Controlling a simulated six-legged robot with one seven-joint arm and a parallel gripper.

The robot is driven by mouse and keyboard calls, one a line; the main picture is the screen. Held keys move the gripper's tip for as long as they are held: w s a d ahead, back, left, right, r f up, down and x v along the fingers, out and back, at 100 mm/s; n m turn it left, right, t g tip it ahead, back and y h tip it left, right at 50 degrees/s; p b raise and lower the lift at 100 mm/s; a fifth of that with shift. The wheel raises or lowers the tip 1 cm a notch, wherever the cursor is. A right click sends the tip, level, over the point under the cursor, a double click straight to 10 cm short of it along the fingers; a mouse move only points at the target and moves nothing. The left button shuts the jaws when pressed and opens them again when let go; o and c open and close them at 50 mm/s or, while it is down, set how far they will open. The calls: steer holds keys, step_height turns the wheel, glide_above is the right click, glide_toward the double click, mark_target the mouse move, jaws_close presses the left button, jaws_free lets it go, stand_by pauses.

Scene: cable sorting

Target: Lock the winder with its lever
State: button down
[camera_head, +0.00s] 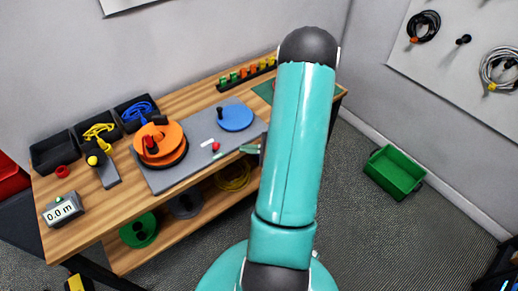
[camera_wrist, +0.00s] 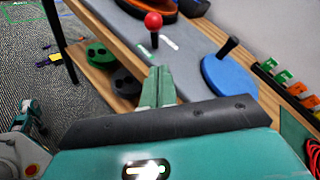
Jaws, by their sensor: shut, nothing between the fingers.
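The winder (camera_head: 163,140) is an orange reel with a red knob on a grey base plate (camera_head: 170,183) on the bench; only part of its orange rim (camera_wrist: 131,6) shows at the top of the wrist view. The lever (camera_head: 216,147) has a red ball and stands on the plate to the right of the winder. In the wrist view the lever (camera_wrist: 153,21) rises on a dark stem, upright or nearly so. My gripper (camera_wrist: 159,72) is shut and empty, its green fingers pointing toward the lever, apart from it. In the head view my gripper (camera_head: 250,149) is at the plate's right edge.
A blue disc (camera_head: 235,117) with a black handle is behind the lever on the plate. Black bins (camera_head: 55,153) with cables stand at the back left. A lower shelf holds green and grey reels. A green crate (camera_head: 393,172) is on the floor.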

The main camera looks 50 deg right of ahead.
mark_target(215, 148)
steer(key=w+a, duration=0.2)
steer(key=w, duration=0.1)
steer(key=w+a, duration=0.1)
steer(key=shift+w+a+r, duration=0.25)
steer(key=shift+w+r, duration=0.1)
steer(key=shift+r, duration=0.05)
steer(key=shift+w+r+g, duration=0.25)
steer(key=shift+r+g, duration=0.1)
steer(key=shift+g, duration=0.05)
steer(key=shift+w+d+r+m+g, duration=0.2)
steer(key=shift+w+r+m+g, duration=0.15)
steer(key=shift+m+g, duration=0.15)
steer(key=shift+w+d+r+m+g, duration=0.15)
steer(key=shift+w+r+m+g, duration=0.3)
steer(key=shift+w+g, duration=0.5)
steer(key=g, duration=0.1)
steer(key=w, duration=0.1)
steer(key=m+g, duration=0.1)
steer(key=shift+w+d+r+g, duration=0.2)
steer(key=shift+d+r+g, duration=0.05)
steer(key=shift+r+g, duration=0.1)
steer(key=shift+w+d+m+g, duration=0.25)
steer(key=shift+w+m+g, duration=0.1)
steer(key=shift+w+g, duration=0.4)
steer(key=shift+s, duration=0.2)
steer(key=shift+w+r, duration=0.1)
steer(key=shift+r, duration=0.05)
